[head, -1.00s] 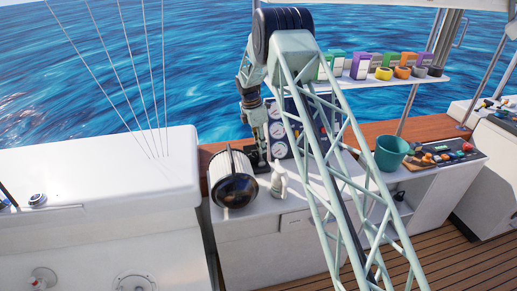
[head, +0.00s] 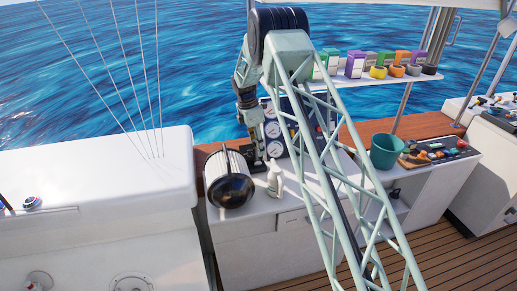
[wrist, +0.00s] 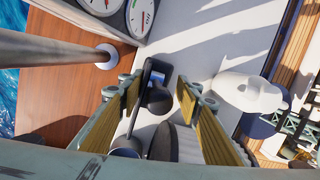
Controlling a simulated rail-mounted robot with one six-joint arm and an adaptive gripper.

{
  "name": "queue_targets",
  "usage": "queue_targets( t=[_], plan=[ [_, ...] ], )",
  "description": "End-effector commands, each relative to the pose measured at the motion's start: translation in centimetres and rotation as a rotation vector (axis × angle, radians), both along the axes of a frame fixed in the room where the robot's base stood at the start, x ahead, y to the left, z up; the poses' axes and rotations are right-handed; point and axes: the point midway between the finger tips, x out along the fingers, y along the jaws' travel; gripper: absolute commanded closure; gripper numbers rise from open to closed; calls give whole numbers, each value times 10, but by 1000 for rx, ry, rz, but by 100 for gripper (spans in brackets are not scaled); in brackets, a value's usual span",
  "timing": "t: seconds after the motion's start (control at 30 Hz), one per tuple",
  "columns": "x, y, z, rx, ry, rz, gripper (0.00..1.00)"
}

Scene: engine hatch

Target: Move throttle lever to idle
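A black lever with a round dark knob (wrist: 157,98) stands between my gripper's fingers in the wrist view. It seems to be the throttle lever; its dark base has a small blue-and-white patch. My gripper (wrist: 158,90) is open, with one yellow-padded finger on each side of the knob. I see gaps beside the knob, and cannot tell whether either finger touches it. In the head view my arm reaches down to the counter beside the gauge panel (head: 272,130). There the lever cannot be made out and the fingers are too small to read.
A ribbed drum with a black domed end (head: 230,188) and a white bottle (head: 274,180) stand close by on the counter. A teal bucket (head: 387,150) and a control panel (head: 438,151) are to the right. A shelf of boxes (head: 380,80) hangs above.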

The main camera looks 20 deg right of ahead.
Motion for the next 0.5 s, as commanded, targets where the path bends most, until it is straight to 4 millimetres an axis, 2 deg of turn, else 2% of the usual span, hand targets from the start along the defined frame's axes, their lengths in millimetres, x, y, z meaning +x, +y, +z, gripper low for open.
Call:
queue_targets(
  t=[0.27, 0.5],
  plan=[
    [1, 2, 9, 0, -2, 0, 68],
    [2, 6, 33, 0, -2, -1, 68]
  ],
)
